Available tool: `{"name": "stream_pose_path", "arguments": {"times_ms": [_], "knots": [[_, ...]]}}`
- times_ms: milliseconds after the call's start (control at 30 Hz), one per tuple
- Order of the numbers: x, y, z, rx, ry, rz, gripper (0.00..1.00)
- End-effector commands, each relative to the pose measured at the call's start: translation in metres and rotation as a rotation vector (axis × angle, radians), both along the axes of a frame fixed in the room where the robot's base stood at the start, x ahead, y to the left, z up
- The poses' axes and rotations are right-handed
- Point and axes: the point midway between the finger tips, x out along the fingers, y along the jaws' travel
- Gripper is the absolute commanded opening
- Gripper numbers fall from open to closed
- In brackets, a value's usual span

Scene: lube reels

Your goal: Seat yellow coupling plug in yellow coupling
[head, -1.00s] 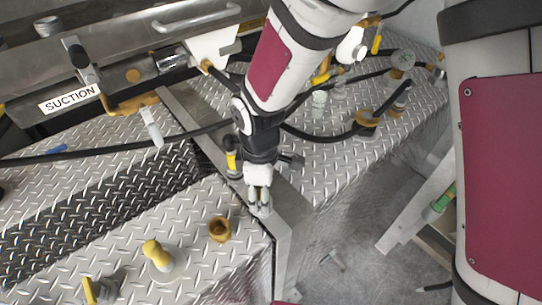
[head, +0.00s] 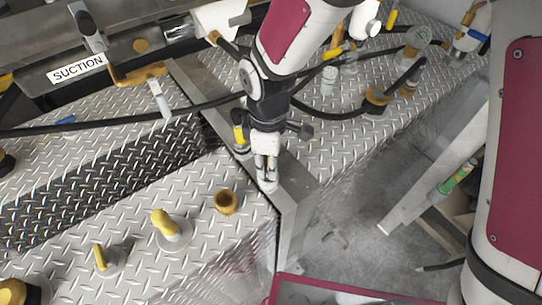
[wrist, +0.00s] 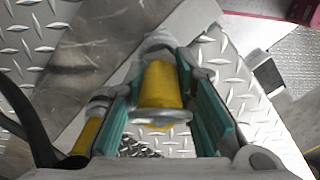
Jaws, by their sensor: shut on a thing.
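My gripper (head: 266,182) points down over the edge of the metal deck. In the wrist view its teal-padded fingers (wrist: 165,100) are shut on a yellow plug (wrist: 161,85) with a grey metal collar. The plug is largely hidden in the head view. A rounded yellow stub (head: 163,222) stands on a pale round base on the plate, left of and nearer than my gripper. A narrower yellow piece (head: 99,257) stands on another base further left. I cannot tell which of these is the yellow coupling.
An open brass ring (head: 226,201) sits on the diamond plate near the gripper. A black hose (head: 120,123) crosses behind. A yellow-and-black part (head: 239,132) is beside my wrist. Several hose fittings (head: 377,98) stand at the right rear. A red-edged surface (head: 345,290) lies at the front.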

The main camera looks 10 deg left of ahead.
Motion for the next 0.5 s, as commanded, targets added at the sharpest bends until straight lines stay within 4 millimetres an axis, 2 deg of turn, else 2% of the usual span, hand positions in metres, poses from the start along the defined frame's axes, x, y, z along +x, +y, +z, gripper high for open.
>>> {"name": "stream_pose_path", "arguments": {"times_ms": [100,300,433,500], "knots": [[0.002,0.001,0.025,0.004,-0.006,-0.001,0.0],[0.001,0.0,0.062,0.003,-0.005,-0.001,0.0],[-0.003,0.001,0.075,0.001,-0.003,0.01,0.0],[-0.012,0.002,0.077,-0.004,-0.002,0.042,0.0]]}}
